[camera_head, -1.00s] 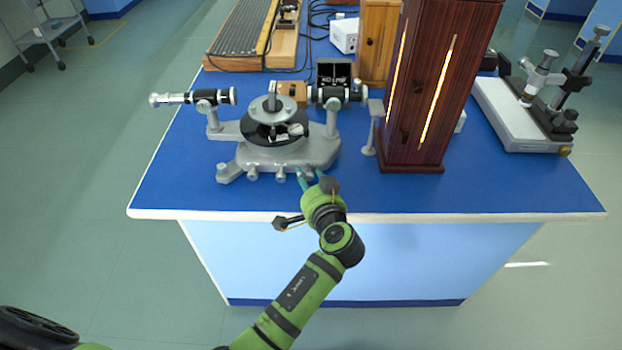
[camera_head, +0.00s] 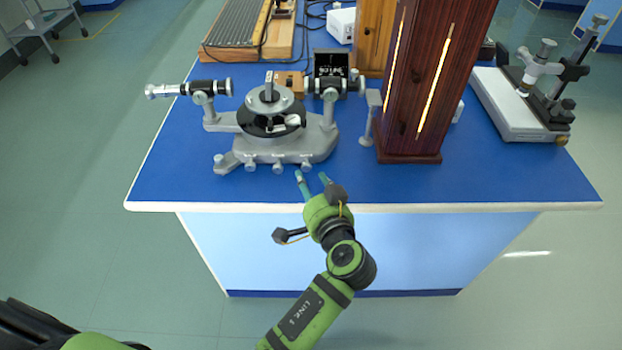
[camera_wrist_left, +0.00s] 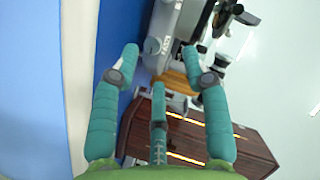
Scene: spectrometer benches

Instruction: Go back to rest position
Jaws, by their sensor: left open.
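My left gripper (camera_head: 312,179) is open and empty in the head view, its teal fingers over the front edge of the blue bench top, just in front of the spectrometer. In the left wrist view its teal fingers (camera_wrist_left: 158,65) are spread with nothing between them. The grey spectrometer (camera_head: 285,152) stands upright on the bench, with its round table and its telescope tubes to either side. It shows partly in the left wrist view, behind the fingers. My right gripper is not in view.
The tall wooden lamp housing (camera_head: 425,110) with glowing slits stands right of the spectrometer. A microscope-like instrument (camera_head: 507,115) is at the far right. A wooden ribbed board (camera_head: 238,30) and a white box (camera_head: 341,25) lie behind. The bench's front strip (camera_head: 480,190) is clear.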

